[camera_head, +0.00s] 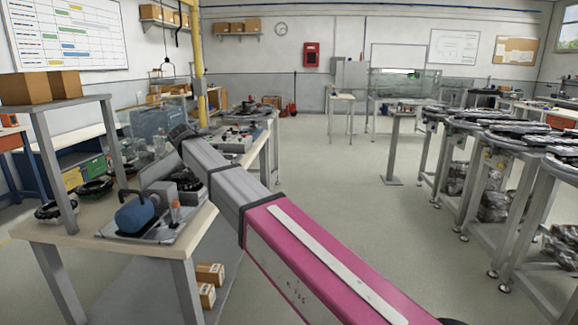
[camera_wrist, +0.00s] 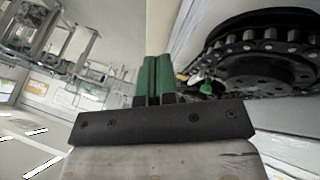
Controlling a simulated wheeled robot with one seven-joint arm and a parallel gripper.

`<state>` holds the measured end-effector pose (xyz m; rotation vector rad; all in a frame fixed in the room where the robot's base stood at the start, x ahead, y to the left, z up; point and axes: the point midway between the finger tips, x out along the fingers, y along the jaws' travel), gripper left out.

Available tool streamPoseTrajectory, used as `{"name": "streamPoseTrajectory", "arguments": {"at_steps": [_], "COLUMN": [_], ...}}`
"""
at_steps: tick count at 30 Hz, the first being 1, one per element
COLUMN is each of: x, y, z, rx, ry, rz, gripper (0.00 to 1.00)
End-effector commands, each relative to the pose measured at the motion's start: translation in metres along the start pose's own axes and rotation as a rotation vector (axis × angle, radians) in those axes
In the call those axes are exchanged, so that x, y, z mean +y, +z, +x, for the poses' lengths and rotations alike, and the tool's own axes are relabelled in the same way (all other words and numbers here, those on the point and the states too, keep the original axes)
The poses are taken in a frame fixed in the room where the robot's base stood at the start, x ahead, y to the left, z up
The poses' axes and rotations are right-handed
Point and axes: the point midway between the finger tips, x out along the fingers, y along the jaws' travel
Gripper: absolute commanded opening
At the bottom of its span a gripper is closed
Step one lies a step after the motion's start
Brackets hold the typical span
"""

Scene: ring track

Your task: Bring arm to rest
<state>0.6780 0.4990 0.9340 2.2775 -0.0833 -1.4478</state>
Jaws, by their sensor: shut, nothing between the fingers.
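In the wrist view my gripper (camera_wrist: 154,78) shows its two green fingers pressed together with nothing between them. A dark round part with a toothed chain-like rim (camera_wrist: 268,58) lies just right of and beyond the fingers; whether they touch it I cannot tell. A small green piece (camera_wrist: 208,88) shows beside the fingertips. In the head view my pink and grey arm reaches from the lower right up to the left, over the near workbench (camera_head: 95,240). My gripper cannot be made out in that view.
A blue device on a tray (camera_head: 138,213) and dark round parts (camera_head: 55,210) sit on the near bench. Brown boxes (camera_head: 65,83) stand on its raised shelf. A row of ring-track stands (camera_head: 490,140) lines the right.

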Motion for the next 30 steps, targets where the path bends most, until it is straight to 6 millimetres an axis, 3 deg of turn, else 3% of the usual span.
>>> {"name": "streamPoseTrajectory", "arguments": {"at_steps": [7,11,15,21,30], "x": [0.038,0.069,0.111,0.165,0.23], "y": [0.036,0.069,0.12,0.201,0.334], "z": [0.066,0.115,0.177,0.249,0.32], "rx": [-0.059,-0.107,-0.17,-0.253,-0.354], "ry": [-0.02,-0.041,-0.077,-0.138,-0.242], "rz": [0.003,0.008,0.025,0.06,0.146], "gripper": [0.0,0.0,0.0,0.0,0.0]}}
